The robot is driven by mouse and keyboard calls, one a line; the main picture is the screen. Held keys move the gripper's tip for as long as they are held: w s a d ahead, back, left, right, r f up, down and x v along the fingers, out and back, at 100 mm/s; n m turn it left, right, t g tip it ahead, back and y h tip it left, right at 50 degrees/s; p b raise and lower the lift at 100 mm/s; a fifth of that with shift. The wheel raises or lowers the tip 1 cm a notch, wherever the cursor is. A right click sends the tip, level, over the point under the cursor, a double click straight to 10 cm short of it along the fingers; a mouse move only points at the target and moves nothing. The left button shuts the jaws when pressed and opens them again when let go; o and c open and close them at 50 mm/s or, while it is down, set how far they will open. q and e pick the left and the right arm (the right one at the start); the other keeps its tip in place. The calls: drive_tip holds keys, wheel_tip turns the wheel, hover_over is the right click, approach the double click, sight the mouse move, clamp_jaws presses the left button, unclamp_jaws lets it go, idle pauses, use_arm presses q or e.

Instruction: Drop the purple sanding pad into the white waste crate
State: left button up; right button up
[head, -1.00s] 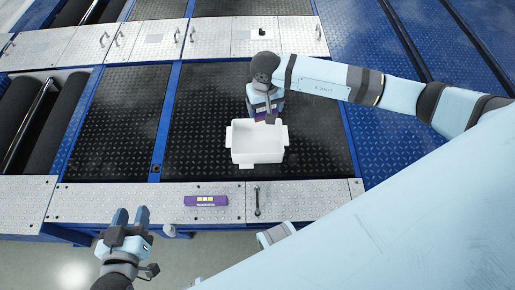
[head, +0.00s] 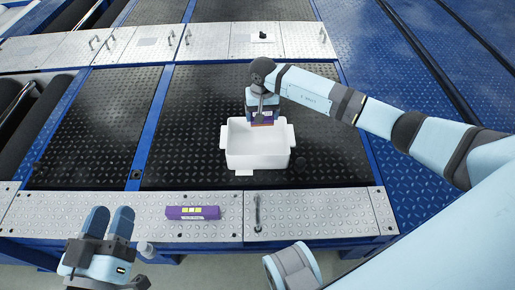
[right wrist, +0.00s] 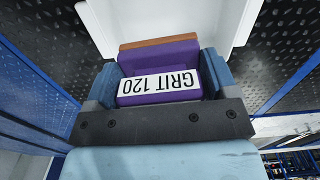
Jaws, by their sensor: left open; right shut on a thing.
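The purple sanding pad (head: 262,122), with an orange-brown lower face, is in my right gripper (head: 262,114). In the right wrist view the pad (right wrist: 160,55) sits between both blue fingers, and its white label reads GRIT 120. The white waste crate (head: 257,160) stands open on the black tread plate. The pad hangs at the crate's far side, over its opening in the head view; its exact height cannot be told. The crate's white wall (right wrist: 120,22) also shows beyond the pad in the right wrist view. My left gripper (head: 109,222) is open and empty near the front ledge.
A small dark item on a white plate (head: 263,37) is on the back ledge. Black tread plate (head: 190,120) left of the crate is clear.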

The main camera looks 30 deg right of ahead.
use_arm(q)
wheel_tip(320, 180, down, 4)
drive_tip(key=g+b, duration=0.2)
drive_tip(key=shift+d+f+m+b, duration=0.15)
drive_tip(key=shift+f+m+b, duration=0.1)
drive_tip(key=shift+m+b, duration=0.05)
use_arm(e)
wheel_tip(320, 180, down, 5)
drive_tip(key=o, duration=0.8)
wheel_tip(320, 180, up, 14)
drive_tip(key=p, duration=0.4)
drive_tip(key=shift+p, duration=0.3)
use_arm(q)
wheel_tip(320, 180, up, 7)
drive_tip(key=t, duration=0.2)
drive_tip(key=shift+a+f+n+t, duration=0.15)
drive_tip(key=shift+a+n+t, duration=0.1)
drive_tip(key=shift+n+t, duration=0.15)
use_arm(e)
drive_tip(key=shift+f, duration=0.1)
